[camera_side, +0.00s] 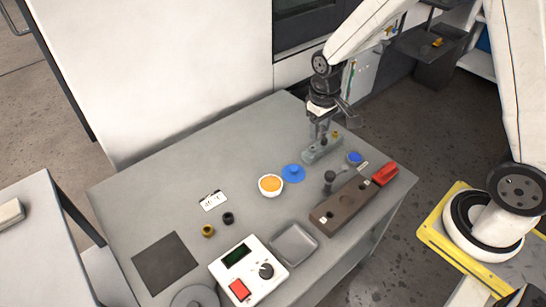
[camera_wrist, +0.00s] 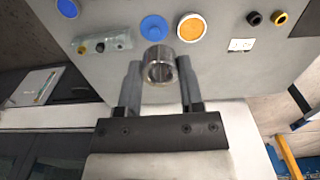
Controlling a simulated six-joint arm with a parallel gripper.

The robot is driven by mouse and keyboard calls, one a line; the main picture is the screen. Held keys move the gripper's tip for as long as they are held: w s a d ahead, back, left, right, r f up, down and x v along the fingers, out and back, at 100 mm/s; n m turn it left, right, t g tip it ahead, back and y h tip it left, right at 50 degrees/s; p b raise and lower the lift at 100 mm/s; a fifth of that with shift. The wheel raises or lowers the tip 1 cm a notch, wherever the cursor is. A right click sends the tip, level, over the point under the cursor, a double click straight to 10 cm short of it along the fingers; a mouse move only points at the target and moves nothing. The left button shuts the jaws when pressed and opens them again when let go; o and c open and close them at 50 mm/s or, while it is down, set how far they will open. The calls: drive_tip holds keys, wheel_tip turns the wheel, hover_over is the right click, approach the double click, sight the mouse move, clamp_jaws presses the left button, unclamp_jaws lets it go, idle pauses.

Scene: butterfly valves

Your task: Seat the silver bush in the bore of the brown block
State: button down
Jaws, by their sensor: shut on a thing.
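My gripper (camera_wrist: 159,64) is shut on the silver bush (camera_wrist: 158,74), a short shiny ring with its open end showing between the fingertips in the wrist view. In the side view my gripper (camera_side: 320,130) hangs over the far part of the table, near a grey rack; the bush is too small to make out there. The brown block (camera_side: 328,217) is a long bar near the table's right edge, in front of my gripper and apart from it. A dark round spot, seemingly its bore, shows on its top. The block is not visible in the wrist view.
The grey rack (camera_side: 314,155) holds small parts. A grey tray (camera_side: 294,243) and a meter (camera_side: 248,270) lie nearer. The table's far left is clear.

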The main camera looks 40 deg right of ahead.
drive_tip(key=s+d+f, duration=0.3)
drive_tip(key=s+f, duration=0.1)
drive_tip(key=f, duration=0.6)
hover_over(346, 202)
wheel_tip(346, 202, down, 7)
drive_tip(key=shift+f, duration=0.2)
drive_tip(key=shift+f, duration=0.15)
drive_tip(key=shift+f, duration=1.65)
drive_tip(key=shift+f, duration=1)
idle(1.3)
